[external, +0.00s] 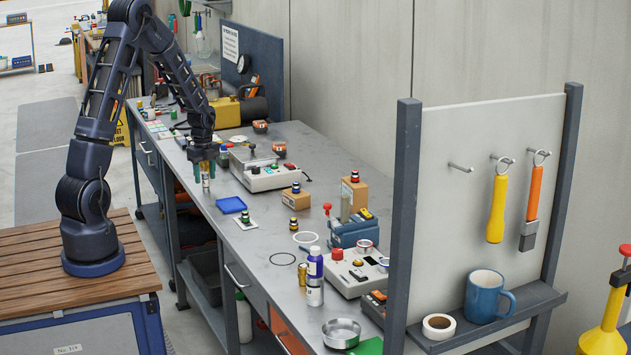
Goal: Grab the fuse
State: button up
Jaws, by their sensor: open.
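My gripper (204,167) points straight down over the left edge of the long grey workbench (262,226). Its fingers are apart. A small upright cylinder (205,184), pale with a dark band, stands on the bench right below the fingers and looks like the fuse, though it is too small to be sure. Its upper part is between or behind the fingertips; I cannot tell whether they touch it.
Right of my gripper stands a control box (267,177) with buttons. A blue tray (231,205) lies in front of it. Bottles (315,270), a second control box (352,280) and a metal dish (341,334) crowd the near end.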

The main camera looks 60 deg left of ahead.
aim_at(205, 181)
jog(key=shift+f, duration=1.5)
grip_shut()
jog(key=shift+r, duration=0.15)
